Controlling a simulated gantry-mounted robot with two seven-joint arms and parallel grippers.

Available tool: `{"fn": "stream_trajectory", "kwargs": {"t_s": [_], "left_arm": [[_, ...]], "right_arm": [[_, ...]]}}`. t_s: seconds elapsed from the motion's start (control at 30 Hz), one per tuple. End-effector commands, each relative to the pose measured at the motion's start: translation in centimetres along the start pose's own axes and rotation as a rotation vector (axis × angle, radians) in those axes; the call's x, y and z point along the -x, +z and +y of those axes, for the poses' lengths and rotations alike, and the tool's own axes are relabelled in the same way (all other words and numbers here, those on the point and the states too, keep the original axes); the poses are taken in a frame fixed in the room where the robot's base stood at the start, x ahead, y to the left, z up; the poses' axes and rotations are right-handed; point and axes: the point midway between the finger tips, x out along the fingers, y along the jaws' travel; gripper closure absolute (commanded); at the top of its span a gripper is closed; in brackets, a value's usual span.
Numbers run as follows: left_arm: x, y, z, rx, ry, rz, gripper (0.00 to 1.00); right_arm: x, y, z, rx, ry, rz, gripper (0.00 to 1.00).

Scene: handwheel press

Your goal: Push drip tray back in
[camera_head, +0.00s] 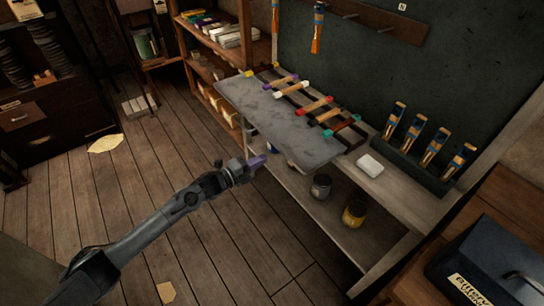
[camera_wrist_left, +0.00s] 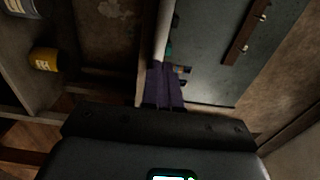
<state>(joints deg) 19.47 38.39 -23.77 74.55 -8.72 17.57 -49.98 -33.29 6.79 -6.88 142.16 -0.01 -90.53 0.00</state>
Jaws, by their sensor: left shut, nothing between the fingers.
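The drip tray appears to be the grey, blotchy slab (camera_head: 270,118) that sticks out past the front of the bench in the head view. Rollers with coloured ends lie along its back side. My left gripper (camera_head: 259,161) has purple fingers and is shut and empty. In the head view it is in front of the slab's front edge, near the middle; I cannot tell whether it touches. In the left wrist view its fingers (camera_wrist_left: 165,85) point at a pale edge, probably the slab's. My right gripper is not in view.
A grey can (camera_head: 320,186) and a yellow can (camera_head: 354,213) stand on the lower shelf. A white block (camera_head: 370,165) and a rack of blue-handled tools (camera_head: 430,150) are on the bench. A dark blue box (camera_head: 490,268) is at lower right. The floor at left is mostly clear.

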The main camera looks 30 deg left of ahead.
Motion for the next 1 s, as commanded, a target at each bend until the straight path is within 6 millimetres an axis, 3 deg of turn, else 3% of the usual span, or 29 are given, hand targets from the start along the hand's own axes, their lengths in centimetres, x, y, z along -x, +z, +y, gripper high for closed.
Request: {"fn": "stream_trajectory", "kwargs": {"t_s": [0.2,0.4,0.87,1.0], "left_arm": [[-3.4,-0.1,0.1,0.001,-0.002,0.001,1.0],[-5.0,0.0,0.1,0.0,0.0,0.0,1.0],[-5.4,0.0,0.1,-0.001,0.001,0.0,1.0],[-5.2,1.1,0.2,-0.001,0.001,-0.021,1.0]], "right_arm": [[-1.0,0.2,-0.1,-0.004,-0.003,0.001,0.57],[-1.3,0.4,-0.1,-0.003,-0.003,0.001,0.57],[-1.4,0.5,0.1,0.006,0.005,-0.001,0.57],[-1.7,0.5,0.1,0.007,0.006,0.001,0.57]]}}
